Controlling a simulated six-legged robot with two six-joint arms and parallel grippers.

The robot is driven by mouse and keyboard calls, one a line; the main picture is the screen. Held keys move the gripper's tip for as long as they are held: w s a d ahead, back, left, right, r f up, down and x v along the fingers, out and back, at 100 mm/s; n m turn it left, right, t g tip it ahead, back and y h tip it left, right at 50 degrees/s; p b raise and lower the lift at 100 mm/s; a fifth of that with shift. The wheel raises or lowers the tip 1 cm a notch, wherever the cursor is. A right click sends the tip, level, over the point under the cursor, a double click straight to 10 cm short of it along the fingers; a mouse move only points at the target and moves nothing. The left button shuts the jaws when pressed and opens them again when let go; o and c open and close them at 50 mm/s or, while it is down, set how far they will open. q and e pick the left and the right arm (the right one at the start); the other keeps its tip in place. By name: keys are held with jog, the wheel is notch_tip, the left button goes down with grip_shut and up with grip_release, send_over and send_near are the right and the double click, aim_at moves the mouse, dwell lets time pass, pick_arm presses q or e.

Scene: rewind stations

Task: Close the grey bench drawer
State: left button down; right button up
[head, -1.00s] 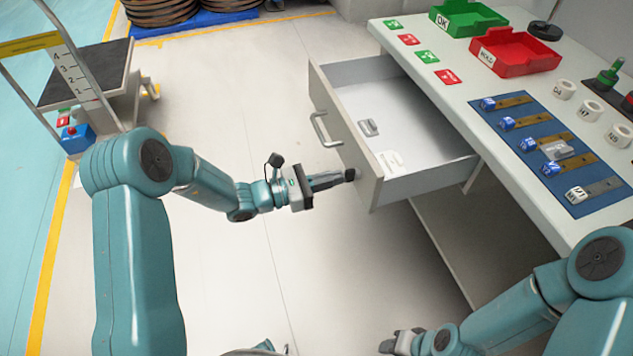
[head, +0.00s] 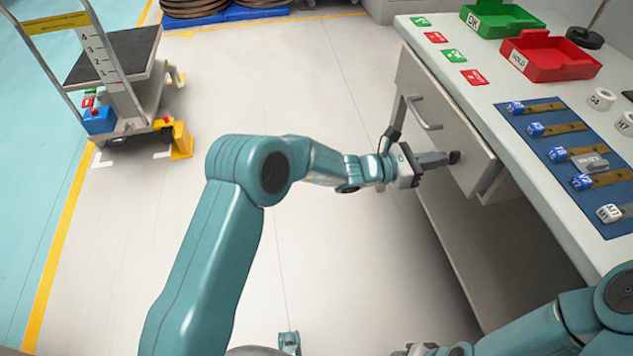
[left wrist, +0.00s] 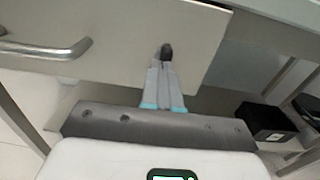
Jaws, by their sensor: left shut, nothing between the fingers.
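The grey bench drawer (head: 445,115) sits under the bench top, and its interior no longer shows in the head view. A narrow part of its side shows at the right end of the front, so it stands slightly out. Its bar handle (head: 424,113) is left of my left gripper (head: 452,158). My left gripper is shut and empty, its fingertips at the right part of the drawer front. In the left wrist view the fingertips (left wrist: 166,52) lie against or just before the drawer front (left wrist: 120,45); contact is hard to tell. The right gripper (head: 412,350) is only partly visible at the bottom edge.
The bench top (head: 480,105) carries a green tray (head: 500,18), a red tray (head: 550,57) and a blue mat (head: 545,142) with several parts. A cart (head: 125,75) stands at the left. The floor between is clear. A dark box (left wrist: 268,122) sits under the bench.

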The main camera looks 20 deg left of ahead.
pick_arm(q)
jog(key=x, duration=0.2)
jog(key=shift+w+d+r, duration=0.1)
jog(key=shift+d+r, duration=0.15)
jog(key=shift+r, duration=0.1)
